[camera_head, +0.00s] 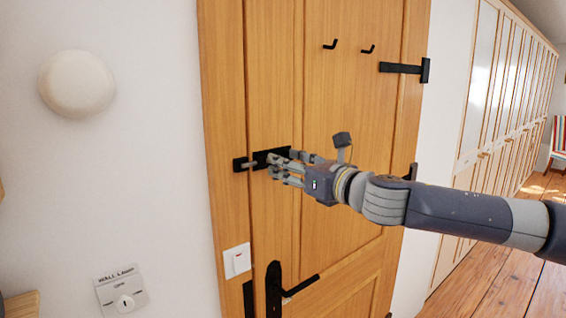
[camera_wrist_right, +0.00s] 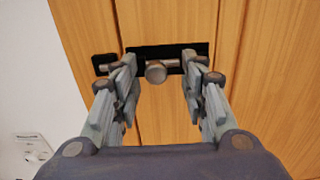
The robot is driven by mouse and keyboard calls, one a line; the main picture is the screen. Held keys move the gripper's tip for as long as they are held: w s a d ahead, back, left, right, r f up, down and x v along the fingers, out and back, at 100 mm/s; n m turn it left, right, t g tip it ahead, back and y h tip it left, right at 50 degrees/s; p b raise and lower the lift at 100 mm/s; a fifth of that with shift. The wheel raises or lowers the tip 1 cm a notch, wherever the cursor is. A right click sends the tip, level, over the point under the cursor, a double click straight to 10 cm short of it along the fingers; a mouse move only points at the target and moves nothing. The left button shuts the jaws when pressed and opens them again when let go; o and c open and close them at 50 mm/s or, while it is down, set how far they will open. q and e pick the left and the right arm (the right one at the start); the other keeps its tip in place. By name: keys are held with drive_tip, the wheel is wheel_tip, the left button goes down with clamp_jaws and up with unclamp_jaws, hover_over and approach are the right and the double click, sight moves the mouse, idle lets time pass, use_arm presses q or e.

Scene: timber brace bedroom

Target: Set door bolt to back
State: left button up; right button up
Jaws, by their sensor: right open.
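The door bolt (camera_head: 262,158) is a black plate with a grey metal bar, mounted on the wooden door (camera_head: 340,110) near its left edge. A black keeper (camera_head: 240,164) sits just left of it, and the bar appears to reach into it. In the right wrist view the bolt's round grey knob (camera_wrist_right: 156,72) stands out from the black plate (camera_wrist_right: 195,51). My right gripper (camera_head: 279,168) is at the bolt. Its fingers are open, one on each side of the knob, with gaps visible between. My left gripper is not in view.
A black door handle (camera_head: 275,290) is below the bolt. Black hooks (camera_head: 330,44) are high on the door. Wardrobes (camera_head: 495,100) line the right, beside open wooden floor.

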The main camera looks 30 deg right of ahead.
drive_tip(key=shift+w+a, duration=0.25)
drive_tip(key=shift+w, duration=0.5)
drive_tip(key=shift+c, duration=0.2)
clamp_jaws()
